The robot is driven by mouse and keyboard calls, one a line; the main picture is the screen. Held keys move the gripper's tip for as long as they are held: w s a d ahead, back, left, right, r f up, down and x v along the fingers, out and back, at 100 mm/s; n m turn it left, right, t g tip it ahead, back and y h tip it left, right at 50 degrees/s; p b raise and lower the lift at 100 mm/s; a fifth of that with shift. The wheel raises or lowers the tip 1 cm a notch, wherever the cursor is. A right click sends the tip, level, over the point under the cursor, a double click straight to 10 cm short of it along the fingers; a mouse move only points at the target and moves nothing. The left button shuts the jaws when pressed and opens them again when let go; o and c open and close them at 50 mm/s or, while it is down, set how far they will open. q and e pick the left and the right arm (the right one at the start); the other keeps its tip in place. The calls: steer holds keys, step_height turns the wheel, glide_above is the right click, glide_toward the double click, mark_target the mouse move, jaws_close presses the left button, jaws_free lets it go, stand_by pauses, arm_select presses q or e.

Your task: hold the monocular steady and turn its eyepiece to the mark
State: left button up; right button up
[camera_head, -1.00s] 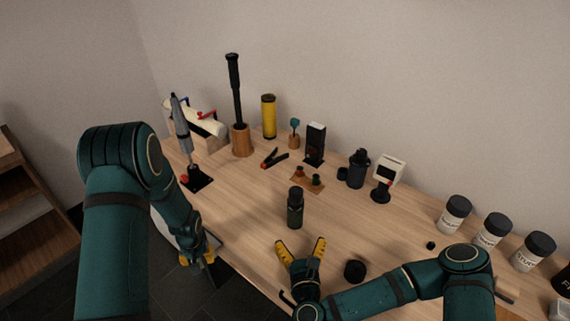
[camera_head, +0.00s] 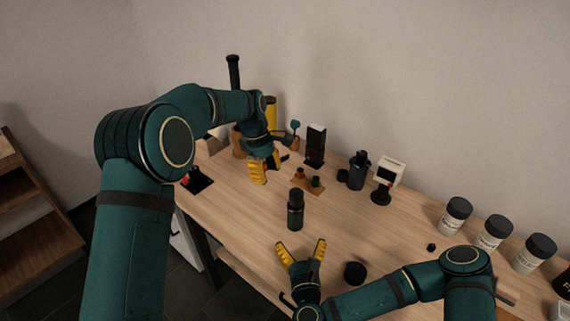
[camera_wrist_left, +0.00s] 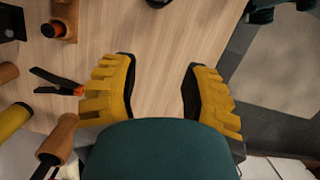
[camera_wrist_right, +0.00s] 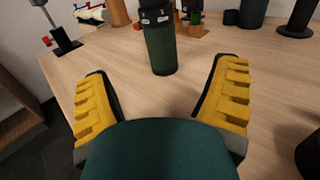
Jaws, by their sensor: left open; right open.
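The monocular (camera_head: 295,211) is a dark green upright cylinder with a black top, standing on the wooden table. In the right wrist view the monocular (camera_wrist_right: 160,45) stands beyond and between my open right fingers, apart from them. My right gripper (camera_head: 301,250) is open and empty, low in front of the monocular. My left gripper (camera_head: 268,168) is open and empty, above the table behind and left of the monocular. In the left wrist view, bare table shows between the left fingers (camera_wrist_left: 160,88), with a dark round thing cut off at the top edge.
A small wooden stand with pegs (camera_head: 309,182) is behind the monocular. A black round piece (camera_head: 355,272) lies right of my right gripper. A black clamp (camera_wrist_left: 58,84) lies near my left gripper. Several white jars (camera_head: 491,233) line the right.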

mark_target(295, 206)
steer(key=shift+w, duration=0.2)
arm_select(q)
steer(key=s+d+r+h, duration=0.1)
steer(key=d+r, duration=0.3)
steer(key=d, duration=0.1)
steer(key=shift+s+n+g, duration=0.2)
steer(key=shift+n+g, duration=0.1)
arm_select(e)
steer(key=w, duration=0.4)
steer(key=w+a, duration=0.1)
steer(key=w, duration=0.8)
steer(key=shift+w+a, duration=0.2)
steer(key=shift+a, duration=0.2)
